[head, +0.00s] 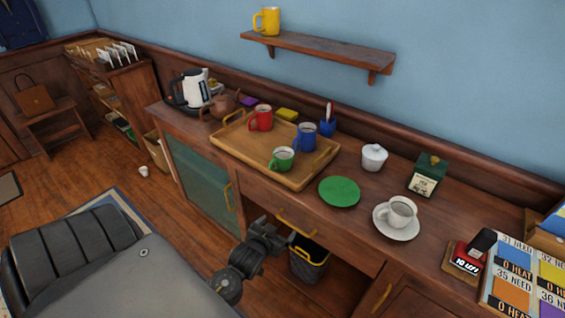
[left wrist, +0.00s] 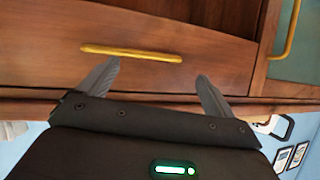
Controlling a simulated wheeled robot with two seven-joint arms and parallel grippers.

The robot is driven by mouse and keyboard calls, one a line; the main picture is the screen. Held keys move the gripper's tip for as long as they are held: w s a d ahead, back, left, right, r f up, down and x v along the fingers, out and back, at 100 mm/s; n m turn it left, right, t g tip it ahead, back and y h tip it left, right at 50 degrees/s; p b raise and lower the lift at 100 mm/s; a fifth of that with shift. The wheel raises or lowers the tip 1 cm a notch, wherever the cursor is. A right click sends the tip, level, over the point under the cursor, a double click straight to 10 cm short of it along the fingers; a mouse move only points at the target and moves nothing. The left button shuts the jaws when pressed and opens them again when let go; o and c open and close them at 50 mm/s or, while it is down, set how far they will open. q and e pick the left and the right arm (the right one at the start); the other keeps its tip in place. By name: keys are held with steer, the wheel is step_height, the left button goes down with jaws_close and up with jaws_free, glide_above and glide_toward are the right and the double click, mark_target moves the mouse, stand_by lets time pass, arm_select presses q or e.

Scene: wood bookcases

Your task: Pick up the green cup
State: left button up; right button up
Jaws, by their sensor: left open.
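The green cup (head: 282,159) stands upright at the front corner of a wooden tray (head: 230,150) on the sideboard, its handle toward the left. A red mug (head: 261,118) and a blue mug (head: 306,137) stand on the same tray behind it. My left gripper (head: 289,236) is in front of the sideboard, below the top and apart from the cup. In the left wrist view the left gripper (left wrist: 160,75) is open and empty, facing a drawer front with a brass handle (left wrist: 130,53). The cup is not visible there. My right gripper is not in view.
A green round mat (head: 339,191), a white lidded pot (head: 374,157) and a white cup on a saucer (head: 381,231) stand right of the tray. A bin (head: 309,258) stands under the sideboard.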

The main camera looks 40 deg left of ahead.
arm_select(q)
step_height(320, 180, up, 7)
steer(key=w+t, duration=0.1)
steer(key=t, duration=0.1)
steer(key=n+t+y, duration=0.2)
steer(key=t+y, duration=0.1)
glide_toward(280, 160)
steer(key=shift+d+p+x, duration=0.15)
steer(key=shift+p+x, duration=0.05)
steer(key=shift+x, duration=1.15)
steer(key=shift+d+p+x, duration=0.2)
steer(key=shift+x, duration=1.2)
steer(key=x, duration=0.2)
steer(key=p+x, duration=0.1)
steer(key=x, duration=0.1)
steer(key=shift+w+a, duration=0.25)
steer(key=shift+a, duration=0.2)
steer(key=shift+w+a, duration=0.1)
steer(key=shift+w, duration=0.25)
steer(key=c, duration=1.1)
